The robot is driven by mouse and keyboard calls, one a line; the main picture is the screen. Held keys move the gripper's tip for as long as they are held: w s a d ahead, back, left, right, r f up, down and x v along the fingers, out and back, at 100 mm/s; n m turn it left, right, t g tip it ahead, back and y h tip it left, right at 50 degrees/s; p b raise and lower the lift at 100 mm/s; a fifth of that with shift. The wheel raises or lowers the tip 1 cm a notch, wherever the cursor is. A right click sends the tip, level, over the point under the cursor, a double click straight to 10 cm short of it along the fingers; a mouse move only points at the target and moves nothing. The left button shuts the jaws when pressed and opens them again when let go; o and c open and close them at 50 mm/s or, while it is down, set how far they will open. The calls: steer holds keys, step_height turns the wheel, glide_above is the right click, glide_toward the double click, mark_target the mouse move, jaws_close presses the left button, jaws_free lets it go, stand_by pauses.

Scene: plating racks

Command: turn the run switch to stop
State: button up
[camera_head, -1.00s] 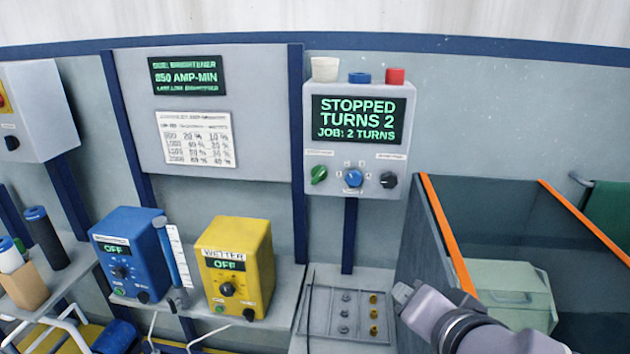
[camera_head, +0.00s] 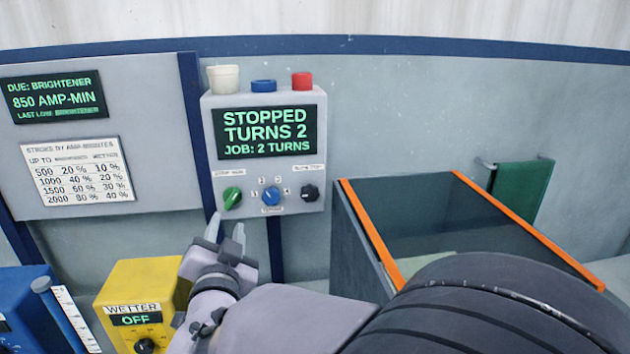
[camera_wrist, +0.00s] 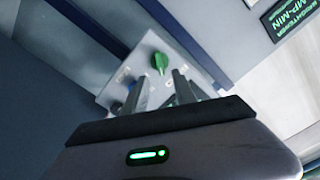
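The control box (camera_head: 214,137) on the wall has a screen (camera_head: 266,131) reading STOPPED, TURNS 2, JOB: 2 TURNS. Its green knob (camera_head: 232,198) is at lower left, under a small label that seems to read STOP RUN. The knob's grip is tilted to the upper right. A blue knob (camera_head: 271,196) and a black knob (camera_head: 310,192) sit to its right. My gripper (camera_head: 226,232) is open and empty, just below the green knob in the head view. In the wrist view, the green knob (camera_wrist: 159,62) shows beyond the fingertips, apparently untouched.
A white cup (camera_head: 223,79), a blue ring (camera_head: 263,86) and a red cap (camera_head: 302,81) sit on the box top. A yellow WETTER unit (camera_head: 118,291) reading OFF stands lower left. An orange-edged tank (camera_head: 362,228) is at right.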

mark_target(232, 202)
steer(key=x, duration=0.9)
steer(key=shift+w+d, duration=0.1)
steer(key=shift+w, duration=0.15)
steer(key=shift+c, duration=0.4)
jaws_close()
